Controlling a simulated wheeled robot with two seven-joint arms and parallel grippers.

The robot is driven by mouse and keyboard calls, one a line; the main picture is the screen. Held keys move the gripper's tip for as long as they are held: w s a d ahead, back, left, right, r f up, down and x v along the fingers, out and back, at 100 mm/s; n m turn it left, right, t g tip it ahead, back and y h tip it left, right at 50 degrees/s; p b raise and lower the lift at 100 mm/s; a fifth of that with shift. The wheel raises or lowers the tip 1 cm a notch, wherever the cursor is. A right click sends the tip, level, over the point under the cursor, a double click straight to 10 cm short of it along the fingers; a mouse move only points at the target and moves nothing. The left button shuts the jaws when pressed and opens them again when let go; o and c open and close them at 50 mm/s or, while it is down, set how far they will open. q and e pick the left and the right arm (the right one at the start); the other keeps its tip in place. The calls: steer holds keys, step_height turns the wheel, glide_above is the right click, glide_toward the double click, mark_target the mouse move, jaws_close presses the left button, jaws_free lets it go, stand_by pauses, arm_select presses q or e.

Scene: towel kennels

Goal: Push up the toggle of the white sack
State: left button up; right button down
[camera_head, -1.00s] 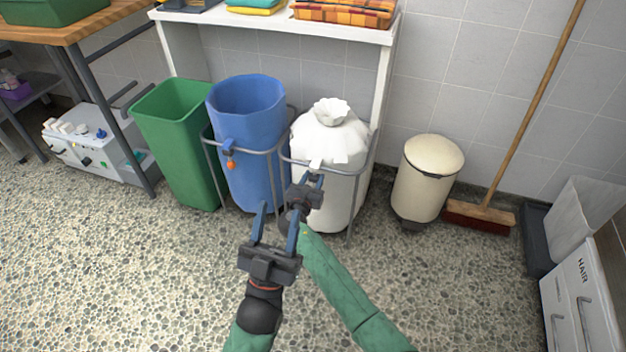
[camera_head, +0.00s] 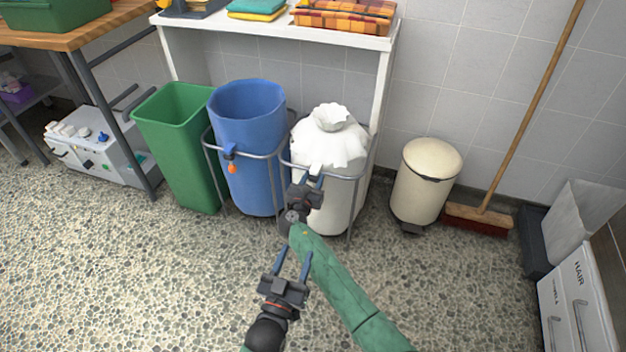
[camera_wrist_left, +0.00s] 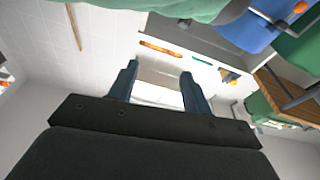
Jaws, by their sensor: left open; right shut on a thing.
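The white sack (camera_head: 328,150) stands in a grey metal frame, its top gathered into a ruffled neck (camera_head: 331,115). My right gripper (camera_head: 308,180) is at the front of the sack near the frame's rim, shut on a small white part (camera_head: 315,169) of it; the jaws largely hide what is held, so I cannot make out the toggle. My left gripper (camera_head: 290,262) is open and empty, lower and nearer to me, over the floor. Its open fingers also show in the left wrist view (camera_wrist_left: 160,88).
A blue sack (camera_head: 247,150) in a similar frame, with an orange toggle (camera_head: 232,169), stands left of the white sack. A green bin (camera_head: 185,150) is further left. A cream pedal bin (camera_head: 425,185) and a broom (camera_head: 480,218) are to the right. The floor in front is clear.

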arm_select(q)
steer(key=shift+f, duration=0.1)
arm_select(e)
steer(key=c, duration=0.9)
jaws_free()
